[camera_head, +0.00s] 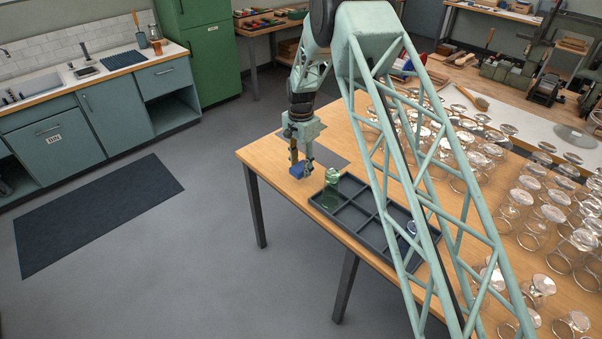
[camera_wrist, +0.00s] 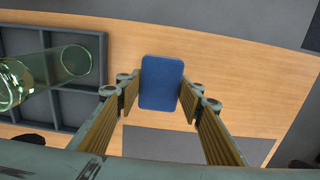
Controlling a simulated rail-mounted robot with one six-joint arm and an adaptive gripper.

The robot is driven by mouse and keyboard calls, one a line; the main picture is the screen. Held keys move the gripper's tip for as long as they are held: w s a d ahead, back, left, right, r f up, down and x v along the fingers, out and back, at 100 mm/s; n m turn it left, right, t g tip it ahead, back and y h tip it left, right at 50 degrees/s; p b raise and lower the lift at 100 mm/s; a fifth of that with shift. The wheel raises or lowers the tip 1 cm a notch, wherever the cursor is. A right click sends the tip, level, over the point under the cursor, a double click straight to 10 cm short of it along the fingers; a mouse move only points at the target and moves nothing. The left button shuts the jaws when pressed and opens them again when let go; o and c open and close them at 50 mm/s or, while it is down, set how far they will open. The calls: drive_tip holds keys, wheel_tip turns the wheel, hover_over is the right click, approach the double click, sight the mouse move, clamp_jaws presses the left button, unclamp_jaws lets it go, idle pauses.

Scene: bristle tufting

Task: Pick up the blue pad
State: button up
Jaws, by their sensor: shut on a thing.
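The blue pad (camera_wrist: 161,82) is a small rounded rectangle. In the wrist view it sits between the two ribbed fingers of my gripper (camera_wrist: 160,98), with a finger against each long side. In the head view the pad (camera_head: 297,171) shows at the tips of my gripper (camera_head: 301,168), near the table's front left corner. My gripper is shut on the pad. I cannot tell whether the pad is touching the table or just above it.
Many clear glasses (camera_head: 540,215) crowd the table's right side. A grey mat (camera_wrist: 190,147) lies beside the pad. The table edge is close.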

sight(301, 166)
drive_tip(key=shift+r, duration=2.65)
drive_tip(key=shift+o, duration=1.2)
drive_tip(key=shift+c, duration=1.2)
drive_tip(key=shift+d+r, duration=0.25)
drive_tip(key=shift+d, duration=0.15)
drive_tip(key=s+d+r+n+b, duration=0.1)
drive_tip(key=s+d+r, duration=0.3)
drive_tip(key=d, duration=0.4)
drive_tip(key=s+d+r+n+b, duration=0.2)
drive_tip(key=s+d+r, duration=0.2)
drive_tip(key=d+r, duration=0.3)
drive_tip(key=s+d+r+n+b, duration=0.1)
drive_tip(key=s+d+r, duration=0.3)
drive_tip(key=d, duration=0.6)
wheel_tip(301, 166, up, 2)
drive_tip(key=shift+d+r+n+b, duration=0.1)
drive_tip(key=shift+d+n+b, duration=0.25)
drive_tip(key=shift+n, duration=0.25)
drive_tip(key=shift+s+d, duration=0.1)
drive_tip(key=shift+s, duration=0.1)
